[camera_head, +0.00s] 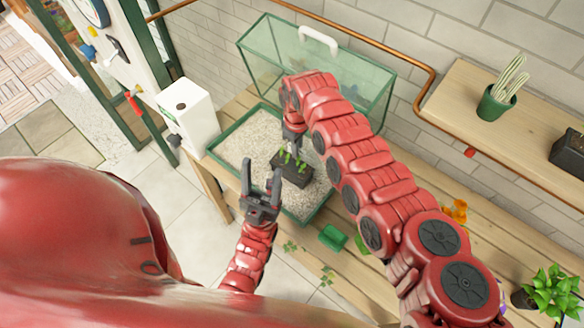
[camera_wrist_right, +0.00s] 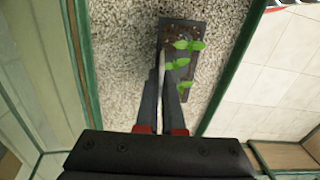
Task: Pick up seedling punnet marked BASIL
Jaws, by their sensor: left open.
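A dark seedling punnet (camera_head: 292,170) with several green seedlings sits on the gravel in the green-rimmed tray (camera_head: 224,138). Any BASIL marking is not readable. In the right wrist view the punnet (camera_wrist_right: 200,55) shows dark soil and a thin pale strip at its left edge, by my fingers. My right gripper (camera_head: 291,143) points down at the punnet. Its narrow fingers (camera_wrist_right: 162,90) are close together at that edge; whether they grip anything is unclear. My left gripper (camera_head: 261,172) is open and empty, in front of the tray's near edge, fingers pointing up in the picture.
A glass case (camera_head: 318,70) with a white handle stands behind the tray. A white box (camera_head: 188,112) is at the tray's left. A green object (camera_head: 333,238) lies on the bench to the right. A potted cactus (camera_head: 497,103) stands on the wooden shelf.

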